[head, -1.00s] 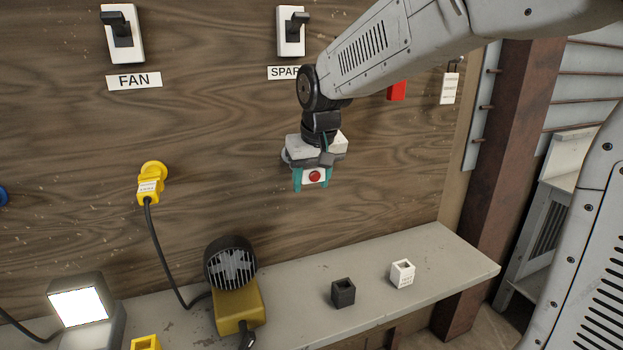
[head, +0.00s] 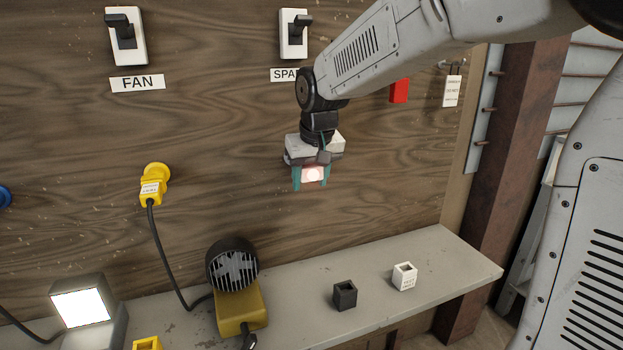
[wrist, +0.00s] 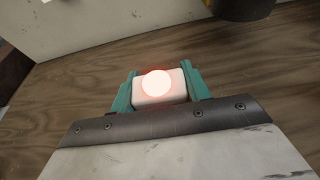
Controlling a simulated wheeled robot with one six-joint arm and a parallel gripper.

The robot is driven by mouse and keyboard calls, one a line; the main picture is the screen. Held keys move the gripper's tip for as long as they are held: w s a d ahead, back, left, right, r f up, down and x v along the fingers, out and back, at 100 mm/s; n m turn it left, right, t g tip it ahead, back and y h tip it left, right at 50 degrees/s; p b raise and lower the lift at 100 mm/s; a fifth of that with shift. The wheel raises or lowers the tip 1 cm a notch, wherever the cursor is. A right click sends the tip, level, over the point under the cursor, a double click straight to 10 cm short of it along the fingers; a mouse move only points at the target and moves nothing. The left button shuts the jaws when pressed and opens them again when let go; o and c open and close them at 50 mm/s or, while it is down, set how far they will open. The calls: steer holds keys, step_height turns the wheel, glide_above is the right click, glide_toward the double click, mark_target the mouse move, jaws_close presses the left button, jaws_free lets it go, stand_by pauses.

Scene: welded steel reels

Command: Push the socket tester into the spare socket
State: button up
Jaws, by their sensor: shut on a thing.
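The socket tester is a small white block with a round lamp, which is brightly lit. My gripper (head: 311,178) has its teal fingers shut on the tester (head: 313,175), against the wooden board. In the wrist view the tester (wrist: 160,88) sits between both fingers with its glowing lamp toward the camera. The spare socket is hidden behind my gripper and the tester. The spare switch (head: 294,34) is above on the board, lever sticking out, over a label (head: 284,75) partly covered by my arm.
A yellow plug (head: 152,188) with a cord is in the board at left, below the fan switch (head: 125,36). A grey shelf (head: 440,262) below holds a lamp (head: 82,307), a fan (head: 233,270), a black holder (head: 345,294) and a white holder (head: 404,276). A red block (head: 399,90) is at right.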

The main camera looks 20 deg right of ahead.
steer(key=o, duration=1.6)
steer(key=shift+w, duration=0.1)
steer(key=shift+c, duration=0.2)
steer(key=v, duration=0.8)
steer(key=shift+f, duration=0.1)
steer(key=s+d+f, duration=0.1)
steer(key=s+f, duration=0.2)
steer(key=s, duration=0.7)
steer(key=s+d+f+g, duration=0.1)
steer(key=s+f, duration=0.3)
steer(key=s, duration=0.6)
steer(key=s+d+f+g, duration=0.1)
steer(key=s+f, duration=0.2)
steer(key=s, duration=0.7)
steer(key=shift+s+f, duration=0.25)
steer(key=shift+s, duration=0.15)
